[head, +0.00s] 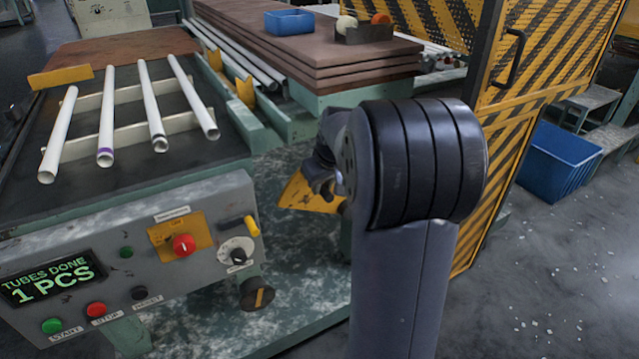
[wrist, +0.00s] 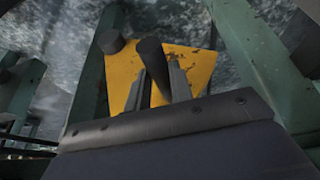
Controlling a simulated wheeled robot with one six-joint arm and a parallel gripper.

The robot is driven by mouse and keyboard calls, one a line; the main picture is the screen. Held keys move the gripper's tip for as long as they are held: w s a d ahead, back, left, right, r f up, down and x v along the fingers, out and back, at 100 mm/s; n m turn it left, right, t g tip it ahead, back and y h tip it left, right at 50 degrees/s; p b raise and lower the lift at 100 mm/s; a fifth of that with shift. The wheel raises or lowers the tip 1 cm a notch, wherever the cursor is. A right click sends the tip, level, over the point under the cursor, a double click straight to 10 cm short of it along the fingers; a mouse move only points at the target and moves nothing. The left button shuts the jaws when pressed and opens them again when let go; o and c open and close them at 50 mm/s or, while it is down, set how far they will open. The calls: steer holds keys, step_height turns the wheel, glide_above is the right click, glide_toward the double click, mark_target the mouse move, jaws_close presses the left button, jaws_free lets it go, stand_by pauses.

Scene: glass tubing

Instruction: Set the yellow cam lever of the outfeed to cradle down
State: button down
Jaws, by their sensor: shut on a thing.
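A yellow plate (head: 306,196), seemingly the cam lever, is low at the outfeed side in the head view, partly hidden by my arm. It fills the middle of the wrist view (wrist: 195,62), with one dark round knob (wrist: 110,42) at its upper left. A dark round peg (wrist: 150,50) stands out in front of the plate. My gripper (wrist: 158,82) is shut on this peg, one finger on each side. In the head view my gripper (head: 325,178) is at the plate, mostly behind my arm. The lever's cradle setting cannot be read.
Yellow V-shaped cradles (head: 245,90) stand along the outfeed rails. White tubes (head: 105,115) lie on the rack at left, above a control panel (head: 130,270) whose screen reads 1 PCS. Green frame posts (wrist: 88,90) flank the lever. A striped yellow-black guard (head: 545,60) is at right.

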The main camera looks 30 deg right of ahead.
steer(key=d+r+m+y+p, duration=0.1)
steer(key=d+r+y+p, duration=0.2)
steer(key=d+y+p, duration=0.3)
steer(key=shift+w+d+r+m+y+p, duration=0.35)
steer(key=shift+d+p, duration=2.2)
steer(key=shift+d, duration=1.15)
steer(key=shift+s, duration=0.1)
steer(key=c, duration=1.3)
jaws_free()
steer(key=shift+o, duration=0.2)
steer(key=shift+r, duration=0.1)
steer(key=v, duration=1)
steer(key=shift+d+r+p, duration=0.2)
steer(key=shift+r+p, duration=0.05)
steer(key=shift+p, duration=0.2)
steer(key=shift+s, duration=0.15)
